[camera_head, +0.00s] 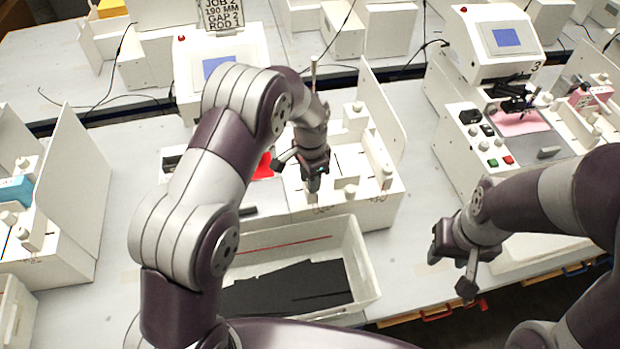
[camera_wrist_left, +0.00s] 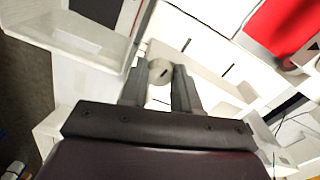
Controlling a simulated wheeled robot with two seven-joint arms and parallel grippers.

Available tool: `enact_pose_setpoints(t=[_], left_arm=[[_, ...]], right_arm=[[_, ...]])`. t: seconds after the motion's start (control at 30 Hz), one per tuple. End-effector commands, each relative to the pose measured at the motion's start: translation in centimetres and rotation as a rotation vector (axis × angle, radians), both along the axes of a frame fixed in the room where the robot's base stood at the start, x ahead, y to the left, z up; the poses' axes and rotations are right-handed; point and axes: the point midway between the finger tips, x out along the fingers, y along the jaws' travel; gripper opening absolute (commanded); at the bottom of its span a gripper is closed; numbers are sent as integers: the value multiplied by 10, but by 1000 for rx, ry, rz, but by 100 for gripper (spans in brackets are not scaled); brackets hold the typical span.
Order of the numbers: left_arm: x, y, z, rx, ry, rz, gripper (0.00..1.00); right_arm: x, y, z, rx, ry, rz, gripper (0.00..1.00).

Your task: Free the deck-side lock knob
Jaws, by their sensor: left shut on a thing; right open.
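A round pale lock knob (camera_wrist_left: 158,70) with a short dark mark on its face shows between the fingers in the left wrist view. My left gripper (camera_head: 313,184) is shut on it, with one finger on each side. In the head view the gripper points down at the near part of the white plotter station (camera_head: 370,208), and the fingers and wrist mostly hide the knob. Other pale knobs (camera_head: 386,170) stand on the same station. My right gripper (camera_head: 450,272) is open and empty, apart from the station, over the front of the table at the right.
A white bin (camera_head: 372,268) with dark strips and a thin red rod (camera_head: 285,246) stands in front of the station. A tall white side panel (camera_head: 382,105) rises at its right. A sign (camera_head: 220,14) reads JOB 2, 190 MM, GAP 2, ROD 1. Another station (camera_head: 455,140) stands right.

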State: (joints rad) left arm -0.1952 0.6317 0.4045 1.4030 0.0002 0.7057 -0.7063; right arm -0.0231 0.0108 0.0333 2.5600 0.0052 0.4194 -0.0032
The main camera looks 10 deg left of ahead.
Motion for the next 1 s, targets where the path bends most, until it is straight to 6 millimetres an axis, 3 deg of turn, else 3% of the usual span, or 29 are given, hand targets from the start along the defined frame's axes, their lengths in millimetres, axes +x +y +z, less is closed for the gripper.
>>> enact_pose_setpoints(t=[0.4, 0.93, 0.97, 1.0], left_arm=[[5, -1, 6, -4, -18, 169, 1], [6, -1, 6, -4, -19, 192, 1], [6, -1, 6, -4, -19, 192, 34], [5, -1, 6, -4, -18, 192, 47]], right_arm=[[0, 0, -4, 0, 0, 0, 43], [0, 0, -4, 0, 0, 0, 43], [0, 0, -4, 0, 0, 0, 43], [0, 0, -4, 0, 0, 0, 43]])
